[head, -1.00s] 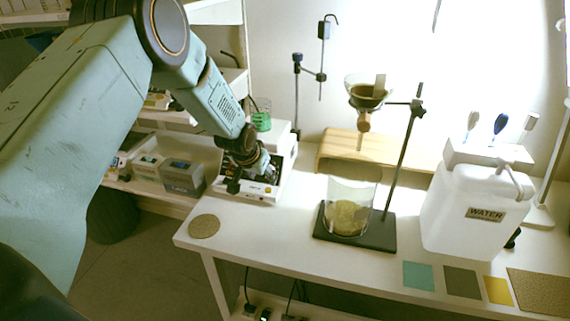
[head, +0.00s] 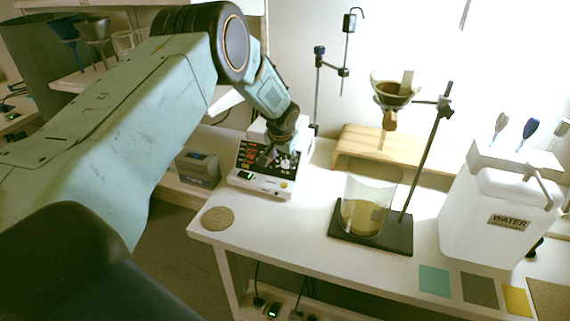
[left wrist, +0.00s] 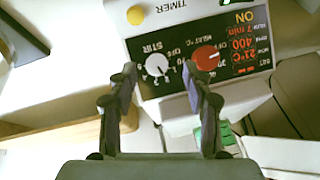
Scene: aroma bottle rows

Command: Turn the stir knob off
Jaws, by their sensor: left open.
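The stirrer unit (head: 262,188) stands on the left part of the white table, its dark panel facing up. My left gripper (head: 272,157) is over the panel. In the left wrist view its fingers (left wrist: 162,85) are open and empty, pointing at the panel, with the stir knob between and beyond their tips. My right gripper is not in view.
A round cork mat (head: 218,218) lies on the table in front of the unit. A glass beaker (head: 362,215) on a dark stand base (head: 385,240) stands to the right. A white water container (head: 490,215) is farther right. A green object (left wrist: 208,130) shows past the right finger.

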